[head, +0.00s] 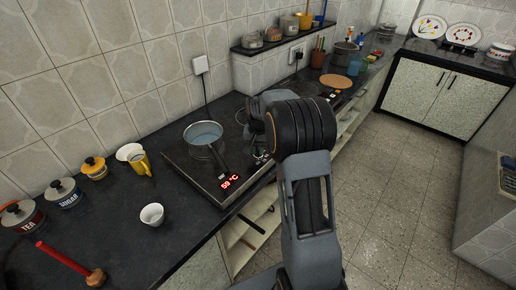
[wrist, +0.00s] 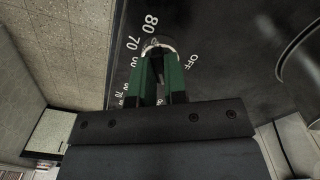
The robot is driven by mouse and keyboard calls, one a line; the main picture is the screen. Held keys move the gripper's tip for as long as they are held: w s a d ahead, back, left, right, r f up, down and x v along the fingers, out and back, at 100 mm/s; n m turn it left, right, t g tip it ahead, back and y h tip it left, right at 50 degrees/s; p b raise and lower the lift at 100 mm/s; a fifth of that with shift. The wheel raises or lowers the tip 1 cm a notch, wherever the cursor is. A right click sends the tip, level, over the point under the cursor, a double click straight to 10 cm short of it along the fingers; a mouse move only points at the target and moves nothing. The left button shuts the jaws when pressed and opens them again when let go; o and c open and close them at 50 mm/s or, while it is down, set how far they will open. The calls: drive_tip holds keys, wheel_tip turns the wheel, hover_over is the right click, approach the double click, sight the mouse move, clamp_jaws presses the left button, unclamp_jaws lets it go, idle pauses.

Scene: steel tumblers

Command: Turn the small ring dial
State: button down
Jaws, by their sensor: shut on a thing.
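The small ring dial (wrist: 157,42) shows in the wrist view as a pale curved rim at the fingertips, with printed numbers such as 80 and 70 on its left and OFF on its right. My gripper (wrist: 160,54) has green fingers and is shut on the dial; the fingers hide most of it. In the head view my arm blocks the dial and fingertips. The dark cooktop (head: 183,166) shows a red 59 °C reading (head: 230,182) on its front edge.
A pan (head: 203,134) with a dark handle stands on the cooktop near my arm. Open floor (head: 400,180) lies to the right.

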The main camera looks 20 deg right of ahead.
sight(258, 151)
drive_tip(key=n, duration=0.5)
drive_tip(key=shift+n+p, duration=0.3)
drive_tip(key=shift+n, duration=0.1)
drive_tip(key=n, duration=0.5)
drive_tip(key=shift+n, duration=0.5)
drive_tip(key=c, duration=1.2)
unclamp_jaws()
drive_tip(key=shift+o, duration=0.2)
wheel_tip(258, 151, up, 14)
drive_tip(key=shift+p, duration=0.35)
drive_tip(key=shift+f, duration=0.1)
